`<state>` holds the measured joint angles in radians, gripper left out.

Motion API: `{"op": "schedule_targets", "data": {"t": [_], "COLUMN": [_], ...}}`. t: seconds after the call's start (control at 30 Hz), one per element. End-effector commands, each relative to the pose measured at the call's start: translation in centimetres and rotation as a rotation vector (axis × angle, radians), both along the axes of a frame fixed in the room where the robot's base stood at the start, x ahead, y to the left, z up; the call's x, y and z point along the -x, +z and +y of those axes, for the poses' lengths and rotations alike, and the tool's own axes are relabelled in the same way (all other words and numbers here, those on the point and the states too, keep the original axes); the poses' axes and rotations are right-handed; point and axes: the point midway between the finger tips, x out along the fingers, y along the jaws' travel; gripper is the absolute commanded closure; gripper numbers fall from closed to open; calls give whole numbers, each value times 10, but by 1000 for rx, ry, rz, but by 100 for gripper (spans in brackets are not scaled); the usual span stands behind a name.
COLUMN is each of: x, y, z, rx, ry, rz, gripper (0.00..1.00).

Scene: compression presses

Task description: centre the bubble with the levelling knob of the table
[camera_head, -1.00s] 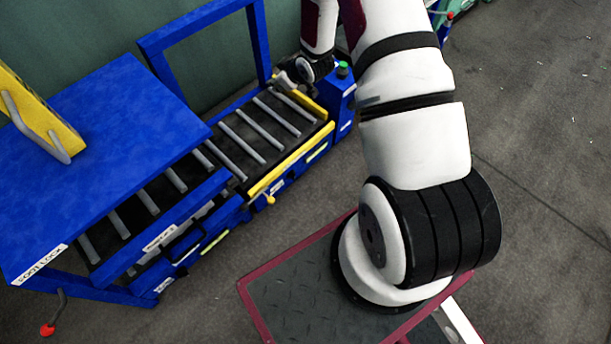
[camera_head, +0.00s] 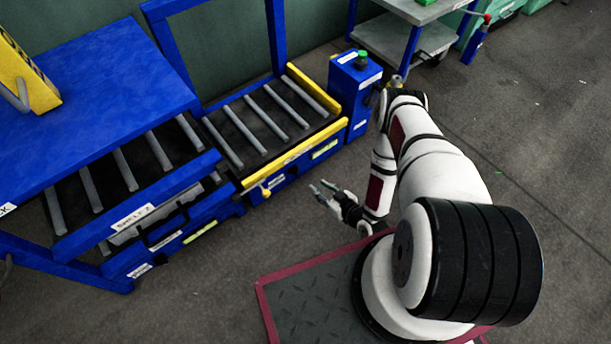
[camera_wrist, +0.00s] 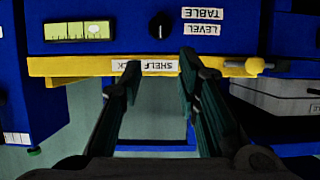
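The table's blue panel (camera_wrist: 130,12) fills the top of the wrist view, its lettering upside down. A black round knob (camera_wrist: 162,25) sits there beside the "LEVEL" and "TABLE" labels (camera_wrist: 202,22). Left of it is a yellow-green vial (camera_wrist: 78,31); its pale bubble (camera_wrist: 95,30) lies right of the vial's middle in this view. My gripper (camera_wrist: 159,66) is open and empty, its fingers apart below the knob in the picture, not touching it. In the head view my gripper (camera_head: 322,188) is beside the blue roller table (camera_head: 300,165); the knob cannot be made out there.
A yellow bar (camera_wrist: 80,68) labelled "SHELF LOCK" runs along the panel and ends in a yellow lever knob (camera_wrist: 255,66). A post with a green button (camera_head: 362,58) stands at the table's right end. Open floor (camera_head: 325,222) lies in front.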

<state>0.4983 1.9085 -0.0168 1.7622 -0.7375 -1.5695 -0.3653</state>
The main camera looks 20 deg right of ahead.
Motion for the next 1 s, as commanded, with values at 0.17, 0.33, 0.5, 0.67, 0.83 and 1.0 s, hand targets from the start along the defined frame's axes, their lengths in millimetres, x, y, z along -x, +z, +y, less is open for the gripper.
{"op": "schedule_targets", "data": {"t": [0.17,0.33,0.5,0.67,0.83,1.0], "x": [-8,-34,-64,-89,-109,-118], "y": [-6,-18,-31,-43,-51,-54], "z": [5,13,22,31,37,40], "rx": [-3,-3,-2,-3,-3,-3], "ry": [1,0,0,0,1,-1], "rz": [-6,-7,-7,-5,-4,-3], "gripper": [70,70,70,70,70,70]}}
